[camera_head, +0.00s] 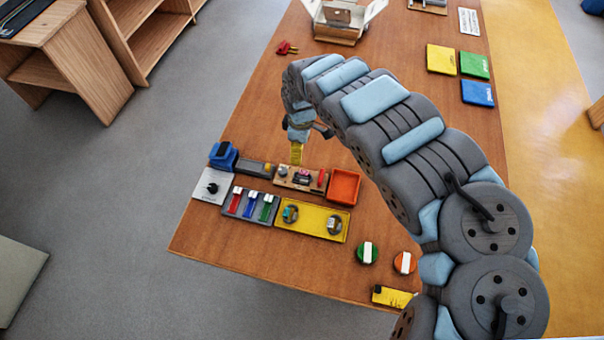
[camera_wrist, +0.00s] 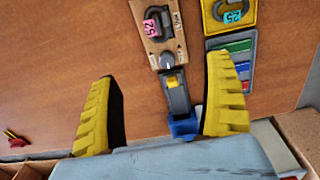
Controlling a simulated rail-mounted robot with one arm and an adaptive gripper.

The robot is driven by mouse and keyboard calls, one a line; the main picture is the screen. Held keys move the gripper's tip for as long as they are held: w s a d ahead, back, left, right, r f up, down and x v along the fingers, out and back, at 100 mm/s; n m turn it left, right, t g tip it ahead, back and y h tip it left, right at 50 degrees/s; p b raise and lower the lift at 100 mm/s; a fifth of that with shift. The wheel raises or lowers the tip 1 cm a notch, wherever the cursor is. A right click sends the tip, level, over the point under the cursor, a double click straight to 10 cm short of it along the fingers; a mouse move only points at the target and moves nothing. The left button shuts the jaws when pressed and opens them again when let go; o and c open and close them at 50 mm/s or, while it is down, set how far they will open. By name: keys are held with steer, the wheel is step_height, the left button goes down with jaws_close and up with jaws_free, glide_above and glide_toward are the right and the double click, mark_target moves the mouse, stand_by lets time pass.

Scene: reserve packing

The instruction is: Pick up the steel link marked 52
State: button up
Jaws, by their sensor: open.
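A dark steel link with a pink label (camera_wrist: 153,26) lies on a wooden board (camera_wrist: 178,48) at the top of the wrist view; the label seems to read 52. In the head view the link (camera_head: 303,179) lies on the board (camera_head: 284,182). A second link with a cyan label (camera_wrist: 232,15), which seems to read 25, lies in a yellow tray (camera_wrist: 211,25). My gripper (camera_wrist: 164,72) is open and empty, its yellow fingers wide apart. In the head view my gripper (camera_head: 297,153) is just behind the board, apart from the link.
A red-orange tray (camera_head: 344,187) stands right of the board. In front are a grey rack with coloured pieces (camera_head: 250,206) and the yellow tray (camera_head: 312,221). A blue device (camera_head: 223,156) stands left. An open box (camera_head: 340,22) is at the back; the table's middle is mostly clear.

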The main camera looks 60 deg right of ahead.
glide_above(303, 177)
steer(key=shift+w+a+f, duration=0.1)
steer(key=shift+f, duration=2.1)
steer(key=shift+a+f, duration=0.1)
steer(key=shift+f, duration=2.05)
steer(key=shift+f+p, duration=0.3)
steer(key=shift+f, duration=1.45)
steer(key=shift+w+d+f, duration=0.1)
steer(key=shift+f, duration=0.75)
steer(key=shift+d+f, duration=0.1)
steer(key=shift+f, duration=0.35)
steer(key=shift+f+b, duration=0.45)
steer(key=shift+f, duration=0.85)
